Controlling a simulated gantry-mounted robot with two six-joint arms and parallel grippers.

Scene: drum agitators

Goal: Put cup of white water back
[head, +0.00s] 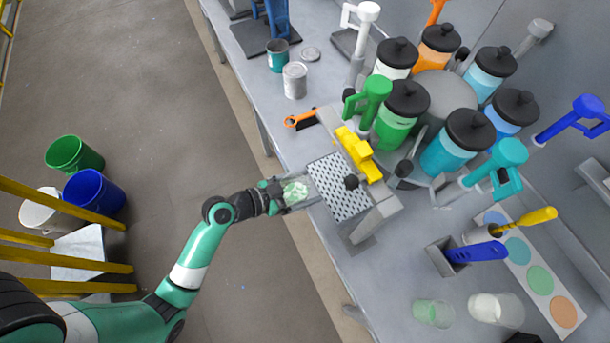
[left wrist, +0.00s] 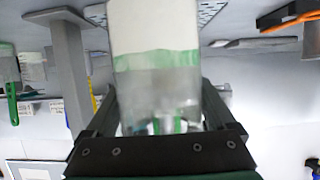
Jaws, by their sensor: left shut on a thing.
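My left gripper (head: 300,194) is shut on a clear cup (head: 295,190) in front of the perforated grate of the dispenser. The cup looks whitish with some pale green in the head view. In the left wrist view the cup (left wrist: 155,75) fills the space between the fingers, with a white part, a green band and a greyish clear part. On the table at the lower right stand a cup of white liquid (head: 490,308) and a cup of pale green liquid (head: 428,312). My right gripper does not show.
The dispenser has a grate (head: 338,188), a yellow block (head: 357,154) and several black-lidded colour jars around a grey drum (head: 440,92). A strip of coloured circles (head: 540,280) lies at right, beside a holder with a blue-handled tool (head: 475,252). Table space left of the cups is clear.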

